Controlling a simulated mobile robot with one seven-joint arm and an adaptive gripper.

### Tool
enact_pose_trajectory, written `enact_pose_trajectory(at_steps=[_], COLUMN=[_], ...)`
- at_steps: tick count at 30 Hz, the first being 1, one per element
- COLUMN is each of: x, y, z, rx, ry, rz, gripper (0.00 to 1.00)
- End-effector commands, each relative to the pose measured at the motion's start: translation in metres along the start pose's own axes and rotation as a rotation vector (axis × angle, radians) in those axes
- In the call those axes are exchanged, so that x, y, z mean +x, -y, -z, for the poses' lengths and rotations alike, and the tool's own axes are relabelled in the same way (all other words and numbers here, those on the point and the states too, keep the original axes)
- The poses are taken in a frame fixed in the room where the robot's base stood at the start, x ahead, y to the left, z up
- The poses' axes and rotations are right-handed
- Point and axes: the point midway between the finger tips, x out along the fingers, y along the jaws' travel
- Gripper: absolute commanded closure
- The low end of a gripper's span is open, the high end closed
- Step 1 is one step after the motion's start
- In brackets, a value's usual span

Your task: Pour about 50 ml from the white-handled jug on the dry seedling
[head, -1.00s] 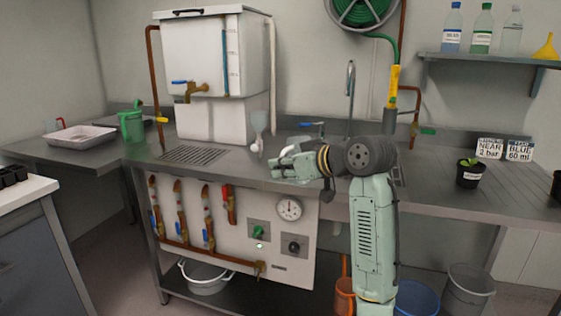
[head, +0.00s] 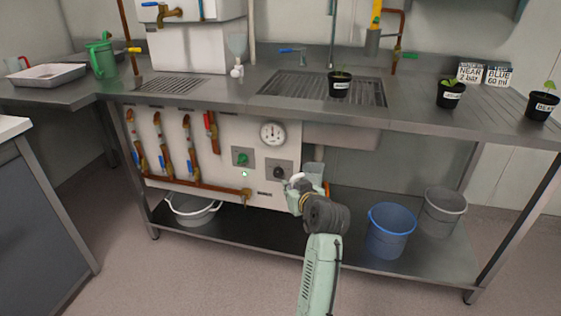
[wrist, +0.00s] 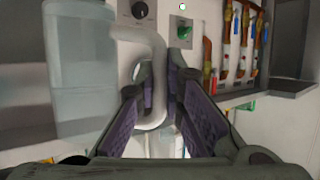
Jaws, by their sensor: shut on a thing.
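My gripper (head: 300,184) is in front of the panel below the bench in the head view. In the wrist view my gripper (wrist: 160,100) is shut on the white handle (wrist: 152,85) of a clear jug (wrist: 82,75). The jug body is left of the jaws there and looks upright; its contents are hard to tell. Three black pots with green seedlings stand on the bench: one on the sink grate (head: 339,88), one right of it (head: 450,97) and one at the far right (head: 541,107). Their labels are too small to tell which seedling is dry.
A green watering can (head: 102,60) and a white tray (head: 48,76) are at the left. Below the bench are a blue bucket (head: 390,235) and a grey bucket (head: 444,210). The bench's front edge lies above my gripper.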

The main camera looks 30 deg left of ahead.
Motion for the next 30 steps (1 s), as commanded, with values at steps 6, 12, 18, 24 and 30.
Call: enact_pose_trajectory(at_steps=[6,12,18,24,30], x=[-0.001,-0.013,-0.035,-0.068,-0.106], y=[-0.019,-0.041,-0.065,-0.094,-0.124], z=[-0.08,-0.146,-0.209,-0.265,-0.308], rx=[0.043,0.08,0.113,0.143,0.168], ry=[0.005,0.003,0.005,0.003,0.001], rz=[-0.105,-0.196,-0.279,-0.354,-0.416], gripper=[1.0,1.0,1.0,1.0,1.0])
